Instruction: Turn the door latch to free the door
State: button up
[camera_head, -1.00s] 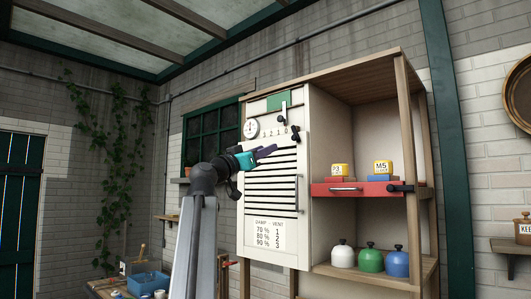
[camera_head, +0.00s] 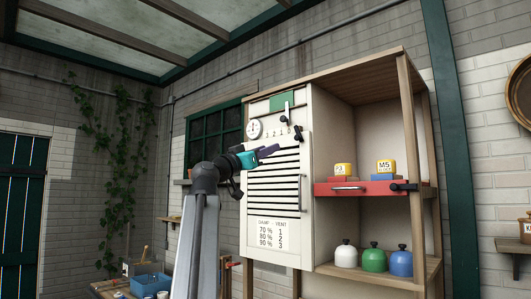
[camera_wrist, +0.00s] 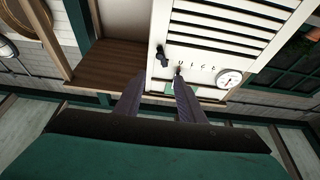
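The white louvred door (camera_head: 273,205) stands closed on the left of the wooden cabinet, with a vertical handle on its right side. A black latch (camera_head: 298,134) sits at the door's upper right corner; it also shows in the wrist view (camera_wrist: 162,57), ahead of my fingers. My gripper (camera_head: 268,151) is in front of the upper door, below and left of the latch in the head view. In the wrist view its two purple fingers (camera_wrist: 159,82) are spread with nothing between them. I see no contact with the latch.
Several bell-shaped weights (camera_head: 374,260) stand on the lower shelf.

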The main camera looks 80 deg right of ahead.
jog(key=b+v, duration=0.2)
jog(key=v, duration=1.2)
jog(key=shift+d, duration=0.15)
